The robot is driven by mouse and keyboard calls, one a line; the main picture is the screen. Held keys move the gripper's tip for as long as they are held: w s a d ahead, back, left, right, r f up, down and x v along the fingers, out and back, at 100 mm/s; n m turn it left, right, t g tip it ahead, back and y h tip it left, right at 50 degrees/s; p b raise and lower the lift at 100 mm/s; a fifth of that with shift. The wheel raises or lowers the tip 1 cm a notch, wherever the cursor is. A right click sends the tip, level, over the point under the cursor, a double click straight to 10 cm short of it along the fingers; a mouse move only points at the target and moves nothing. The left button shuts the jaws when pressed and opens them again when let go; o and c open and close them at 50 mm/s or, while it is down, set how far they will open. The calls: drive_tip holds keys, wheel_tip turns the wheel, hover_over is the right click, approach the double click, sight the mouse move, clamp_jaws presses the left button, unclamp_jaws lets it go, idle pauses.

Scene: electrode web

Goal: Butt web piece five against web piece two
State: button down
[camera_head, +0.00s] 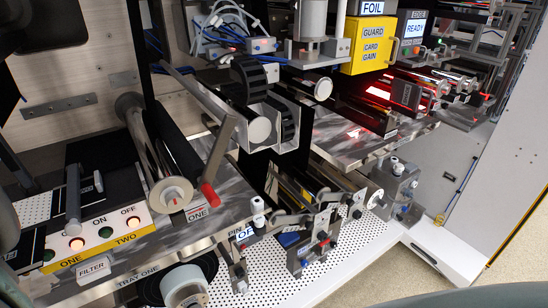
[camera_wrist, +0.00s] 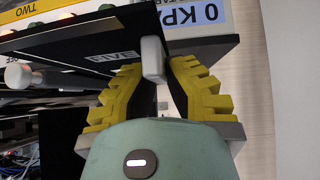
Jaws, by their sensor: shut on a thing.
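Web piece five (camera_wrist: 70,42) is a black sheet in the wrist view, with a label that reads FIVE upside down. A small light grey block (camera_wrist: 153,58) stands at the sheet's near edge. My gripper (camera_wrist: 153,76) has yellow stepped fingers, shut on this block from both sides. In the head view my gripper cannot be made out. Black web (camera_head: 100,155) lies behind the switch box there, with a grey bar on it. I cannot tell which part is web piece two, or whether the pieces touch.
The switch box (camera_head: 105,240) has lit buttons and the words ONE and TWO. A roller (camera_head: 172,193) and a red-tipped lever (camera_head: 209,195) stand right of it. A 0 KPA display (camera_wrist: 200,14) is close beyond the fingers. A perforated white deck (camera_head: 270,280) lies below.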

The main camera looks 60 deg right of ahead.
drive_tip(key=w+d, duration=0.1)
drive_tip(key=w, duration=0.2)
drive_tip(key=w+d+p, duration=0.1)
drive_tip(key=w, duration=0.1)
drive_tip(key=shift+w+d, duration=0.15)
drive_tip(key=shift+d, duration=0.15)
drive_tip(key=shift+w+d+f+b, duration=0.1)
drive_tip(key=shift+w+d+b, duration=0.2)
drive_tip(key=shift+w, duration=0.55)
drive_tip(key=shift+w+d+f+b, duration=0.15)
drive_tip(key=shift+w+d, duration=0.2)
drive_tip(key=shift+w, duration=0.5)
drive_tip(key=shift+w+d+b, duration=0.25)
drive_tip(key=shift+w+d, duration=0.1)
drive_tip(key=shift+w, duration=0.5)
drive_tip(key=w+b, duration=0.1)
drive_tip(key=b, duration=0.1)
drive_tip(key=w+d+b, duration=0.1)
drive_tip(key=w+b, duration=0.1)
drive_tip(key=b, duration=0.1)
drive_tip(key=shift+d+f, duration=0.1)
drive_tip(key=shift+f, duration=0.05)
drive_tip(key=shift+w+b, duration=0.25)
drive_tip(key=shift+b, duration=0.5)
drive_tip(key=b, duration=0.3)
drive_tip(key=shift+w+d+f+b, duration=0.2)
drive_tip(key=shift+w+f+b, duration=0.05)
drive_tip(key=shift+w+b, duration=0.15)
